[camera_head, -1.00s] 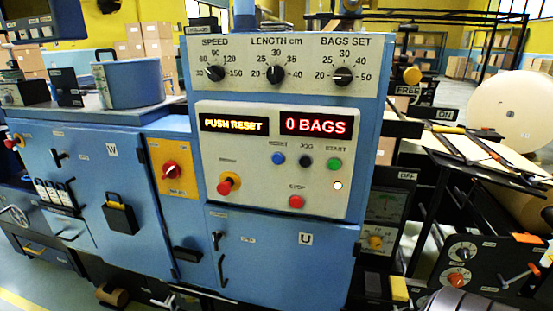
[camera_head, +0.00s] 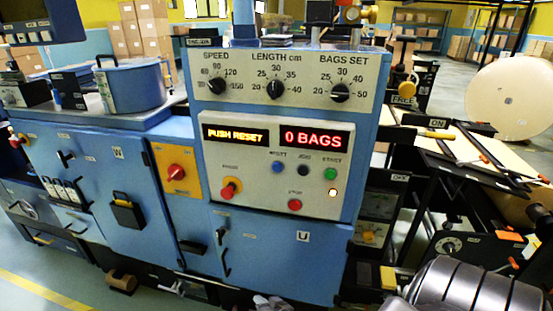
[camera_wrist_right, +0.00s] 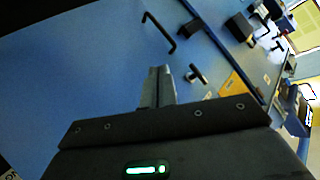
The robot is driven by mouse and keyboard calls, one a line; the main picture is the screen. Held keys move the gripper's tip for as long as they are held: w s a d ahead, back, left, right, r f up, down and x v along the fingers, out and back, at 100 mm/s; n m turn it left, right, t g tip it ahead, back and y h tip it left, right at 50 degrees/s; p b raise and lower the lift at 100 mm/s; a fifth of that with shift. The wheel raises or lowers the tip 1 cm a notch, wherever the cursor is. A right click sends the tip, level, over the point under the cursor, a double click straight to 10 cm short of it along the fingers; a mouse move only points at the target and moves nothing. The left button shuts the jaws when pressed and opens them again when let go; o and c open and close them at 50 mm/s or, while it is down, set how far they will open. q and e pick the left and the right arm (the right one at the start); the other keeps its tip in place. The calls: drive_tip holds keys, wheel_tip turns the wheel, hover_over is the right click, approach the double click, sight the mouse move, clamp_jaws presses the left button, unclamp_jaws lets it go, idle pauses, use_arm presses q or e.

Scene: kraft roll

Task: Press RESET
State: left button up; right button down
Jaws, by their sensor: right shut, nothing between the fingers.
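The blue RESET button (camera_head: 278,140) is in the upper row of the pale control panel (camera_head: 255,185), left of the black JOG button (camera_head: 304,171) and green START button (camera_head: 330,174). Nothing touches it. The amber display (camera_head: 234,134) reads PUSH RESET and the red one (camera_head: 314,138) reads 0 BAGS. My right gripper (camera_head: 268,303) barely shows at the bottom edge, well below the panel. In the right wrist view its fingers (camera_wrist_right: 158,86) are shut and empty, facing the blue cabinet front. My left gripper is not in view.
A red STOP button (camera_head: 295,205) and a red knob on yellow (camera_head: 230,188) sit lower on the panel. Three dials (camera_head: 276,89) are above it. The U door (camera_head: 285,247) has a black handle (camera_wrist_right: 159,33). The space before the panel is clear.

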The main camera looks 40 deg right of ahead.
sight(277, 167)
drive_tip(key=d+r+m+t+h+p, duration=0.1)
drive_tip(key=d+r+m+t+p, duration=0.1)
drive_tip(key=r, duration=1.8)
drive_tip(key=d+r+m+t+h+p, duration=0.2)
drive_tip(key=r+m+t+p, duration=0.1)
drive_tip(key=r, duration=1.7)
drive_tip(key=shift+w+d+m+t+p, duration=0.2)
drive_tip(key=shift+d+m+t+p, duration=0.2)
drive_tip(key=shift+m+t, duration=0.6)
drive_tip(key=shift+w+d, duration=0.1)
drive_tip(key=shift+w+d+b, duration=0.15)
drive_tip(key=shift+w+d, duration=0.65)
drive_tip(key=shift+d, duration=0.4)
drive_tip(key=shift+w+d+b, duration=0.2)
drive_tip(key=shift+w+d, duration=0.65)
drive_tip(key=shift+d, duration=0.3)
drive_tip(key=shift+w+d+b, duration=0.15)
drive_tip(key=shift+w+d, duration=0.65)
drive_tip(key=shift+d, duration=0.4)
